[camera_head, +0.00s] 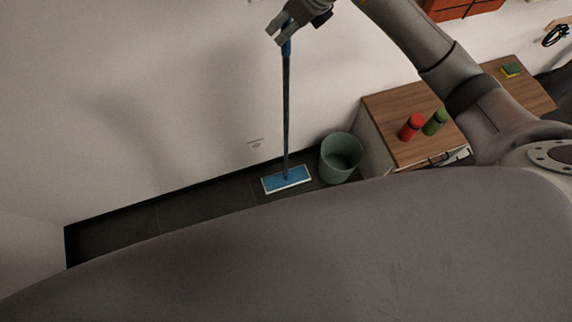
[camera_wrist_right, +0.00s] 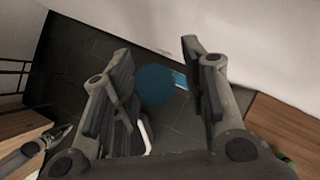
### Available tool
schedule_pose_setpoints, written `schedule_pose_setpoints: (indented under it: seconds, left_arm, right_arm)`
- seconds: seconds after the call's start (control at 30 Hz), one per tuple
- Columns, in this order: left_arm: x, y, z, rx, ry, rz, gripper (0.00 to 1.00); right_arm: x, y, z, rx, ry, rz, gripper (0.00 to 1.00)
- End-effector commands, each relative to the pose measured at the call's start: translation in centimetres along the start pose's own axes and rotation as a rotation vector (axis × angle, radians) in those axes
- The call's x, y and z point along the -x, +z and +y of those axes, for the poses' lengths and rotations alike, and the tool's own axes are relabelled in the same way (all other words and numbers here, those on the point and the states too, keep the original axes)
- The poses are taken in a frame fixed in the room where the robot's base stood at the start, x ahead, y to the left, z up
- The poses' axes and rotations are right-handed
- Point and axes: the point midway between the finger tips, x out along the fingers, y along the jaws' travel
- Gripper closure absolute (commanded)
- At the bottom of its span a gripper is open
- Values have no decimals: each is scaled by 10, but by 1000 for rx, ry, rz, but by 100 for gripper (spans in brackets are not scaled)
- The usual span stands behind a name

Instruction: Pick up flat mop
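The flat mop stands upright on the dark floor by the wall in the head view. Its blue, white-edged head (camera_head: 286,180) lies flat on the floor and its dark pole (camera_head: 286,110) rises to my right gripper (camera_head: 278,33). The right gripper is at the top end of the handle. In the right wrist view its two fingers (camera_wrist_right: 163,62) are spread apart, with the round blue handle end (camera_wrist_right: 155,85) between them and gaps visible on both sides. A bit of the blue mop head (camera_wrist_right: 180,80) shows behind.
A grey-green bin (camera_head: 341,158) stands just right of the mop head. Right of it is a wood-topped cabinet (camera_head: 388,105) with a red container (camera_head: 411,127) and a green container (camera_head: 435,122). The wall is close behind the mop. Floor to the left is clear.

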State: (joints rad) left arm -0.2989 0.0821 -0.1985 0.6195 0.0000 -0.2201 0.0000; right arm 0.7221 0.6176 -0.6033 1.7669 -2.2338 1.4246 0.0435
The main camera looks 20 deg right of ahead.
Motion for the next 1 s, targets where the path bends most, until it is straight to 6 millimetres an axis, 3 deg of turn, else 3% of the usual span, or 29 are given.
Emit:
schedule_pose_setpoints:
  seconds: [0.03,0.27,1.0]
  left_arm:
    - [0,0,0,0,0,0,100]
    - [0,0,1,0,2,1,100]
    - [-2,-1,3,-1,4,1,100]
  right_arm:
    - [0,0,0,0,0,0,70]
    - [0,0,0,0,0,0,100]
    - [4,4,-1,1,-2,-9,100]
